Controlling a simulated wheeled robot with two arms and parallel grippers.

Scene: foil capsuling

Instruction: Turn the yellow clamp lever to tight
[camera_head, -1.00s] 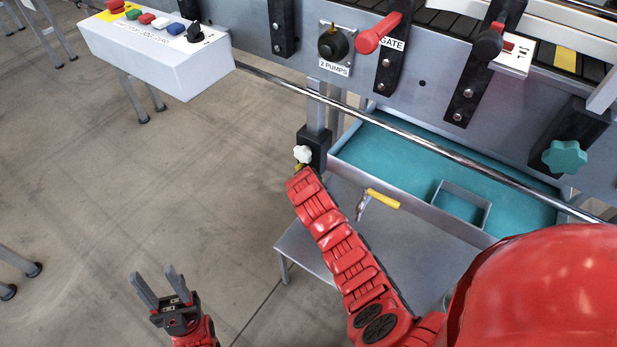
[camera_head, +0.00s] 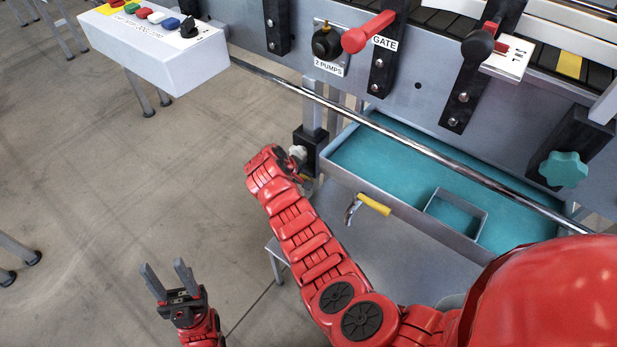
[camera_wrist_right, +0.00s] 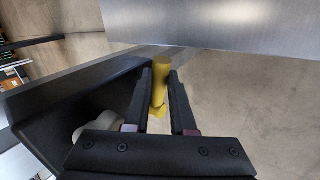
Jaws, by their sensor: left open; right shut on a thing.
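The yellow clamp lever (camera_wrist_right: 159,88) shows in the right wrist view as a yellow rounded bar between the fingers of my right gripper (camera_wrist_right: 163,78), which is shut on it. In the head view my right forearm and wrist cover the lever and the right gripper, beside the black clamp block (camera_head: 312,150) with its white knob (camera_head: 298,152) on the post. Any tight marking for the lever is not visible. My left gripper (camera_head: 165,267) is open and empty over the floor at the lower left, well away from the clamp.
A teal-lined tray (camera_head: 338,178) with a yellow-handled tap (camera_head: 374,204) sits right of the clamp. A steel rail (camera_head: 400,135) runs above it. A white button box (camera_head: 170,55) is at upper left. Red gate lever (camera_head: 368,33) and teal knob (camera_head: 564,169) are on the machine.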

